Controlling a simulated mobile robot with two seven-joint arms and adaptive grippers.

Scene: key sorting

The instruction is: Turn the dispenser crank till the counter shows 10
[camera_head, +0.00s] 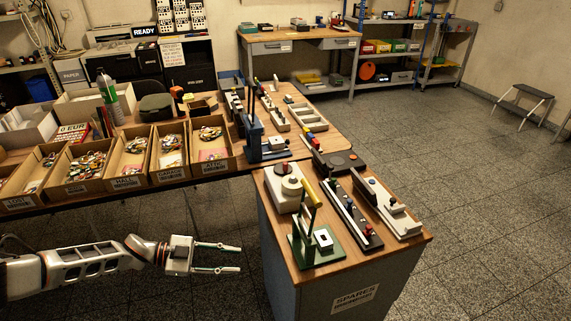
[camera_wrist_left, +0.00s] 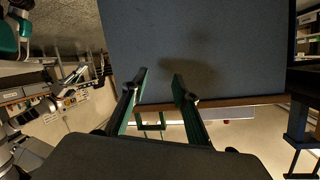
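My left gripper (camera_head: 240,258) is open and empty, low to the left of the wooden-topped cabinet (camera_head: 412,240). In the left wrist view its two fingers (camera_wrist_left: 160,75) are spread before the cabinet's grey-blue side (camera_wrist_left: 220,45). On the cabinet, a green-based stand (camera_head: 318,256) has a yellow bar on top and a small white box with a dark window (camera_head: 323,238). Behind it is a white unit with a round roll (camera_head: 291,187). I cannot tell which part is the dispenser crank, and no counter number is legible. My right gripper is not in view.
A long dark rail (camera_head: 352,215) and a pale grey fixture (camera_head: 388,208) lie right of the stand. Cardboard bins (camera_head: 125,183) line the table at left. A blue stand (camera_head: 254,130) is behind. Floor around the cabinet's right is clear.

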